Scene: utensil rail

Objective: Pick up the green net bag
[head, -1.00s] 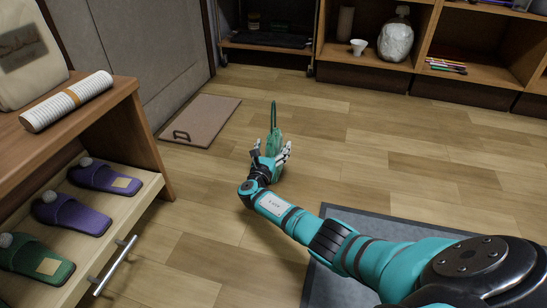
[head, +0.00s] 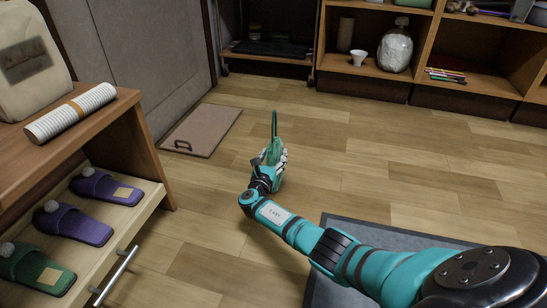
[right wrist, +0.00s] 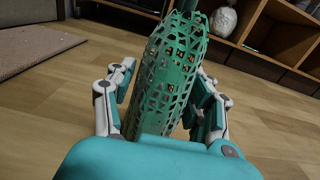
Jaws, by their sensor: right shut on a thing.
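The green net bag (head: 273,150) is an upright mesh pouch with a tall thin handle loop, in the middle of the head view. It also fills the centre of the right wrist view (right wrist: 172,75), where small orange-brown bits show through its mesh. My right gripper (head: 270,165) is shut on the bag, with one finger on each side of it in the right wrist view (right wrist: 165,105). The bag's lower part is hidden by the gripper, and I cannot tell whether it touches the floor. My left gripper is not in view.
A wooden shoe rack (head: 150,150) with slippers stands at the left, its drawer (head: 137,207) pulled out. A brown board (head: 205,127) lies on the floor. A grey mat (head: 345,233) is under my right arm. Open shelves (head: 365,85) line the back. The floor around the bag is clear.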

